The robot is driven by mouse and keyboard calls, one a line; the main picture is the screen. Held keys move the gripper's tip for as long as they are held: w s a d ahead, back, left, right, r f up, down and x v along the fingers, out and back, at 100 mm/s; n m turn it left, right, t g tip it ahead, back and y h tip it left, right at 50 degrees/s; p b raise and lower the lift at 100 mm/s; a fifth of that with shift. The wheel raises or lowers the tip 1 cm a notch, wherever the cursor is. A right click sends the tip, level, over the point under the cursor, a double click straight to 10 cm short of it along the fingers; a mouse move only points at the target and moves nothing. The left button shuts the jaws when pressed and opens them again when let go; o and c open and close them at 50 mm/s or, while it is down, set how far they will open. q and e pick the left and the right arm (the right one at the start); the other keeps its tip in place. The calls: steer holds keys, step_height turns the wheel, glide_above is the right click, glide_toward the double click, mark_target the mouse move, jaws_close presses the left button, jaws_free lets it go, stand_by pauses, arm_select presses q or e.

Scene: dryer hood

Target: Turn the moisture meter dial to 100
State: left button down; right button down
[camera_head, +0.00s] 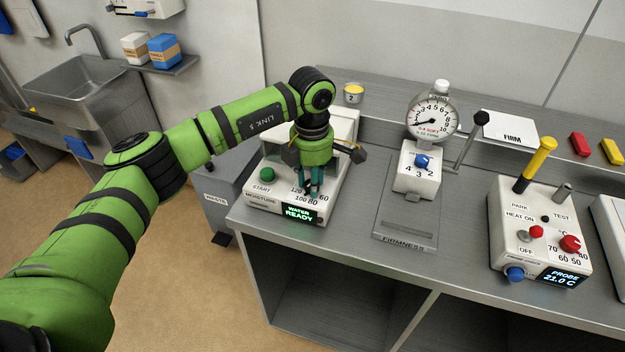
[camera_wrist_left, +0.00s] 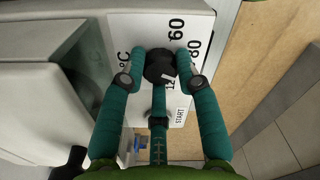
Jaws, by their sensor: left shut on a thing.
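The moisture meter (camera_head: 262,201) is a white box near the bench's left front corner, with a lit display (camera_head: 299,214) reading WATER READY. Its panel (camera_wrist_left: 150,28) also shows in the left wrist view, with 60, 80 and part of 120 visible. My left gripper (camera_head: 312,190) reaches down onto the panel, its teal fingers shut around the black dial (camera_wrist_left: 158,64). I cannot tell which number the dial points at. My right gripper is not in view.
A green START button (camera_head: 267,173) sits left of the fingers. The firmness tester (camera_head: 416,170) stands to the right with a gauge and lever. A probe box (camera_head: 520,240) is farther right. A small yellow-topped cup (camera_head: 353,93) stands behind. Bare bench lies between the meter and tester.

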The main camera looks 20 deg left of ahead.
arm_select(q)
steer(key=shift+s+a+f, duration=0.1)
steer(key=shift+a+f, duration=0.05)
steer(key=c, duration=0.9)
jaws_free()
steer(key=shift+r, duration=0.3)
step_height(320, 180, up, 12)
steer(key=shift+f, duration=0.2)
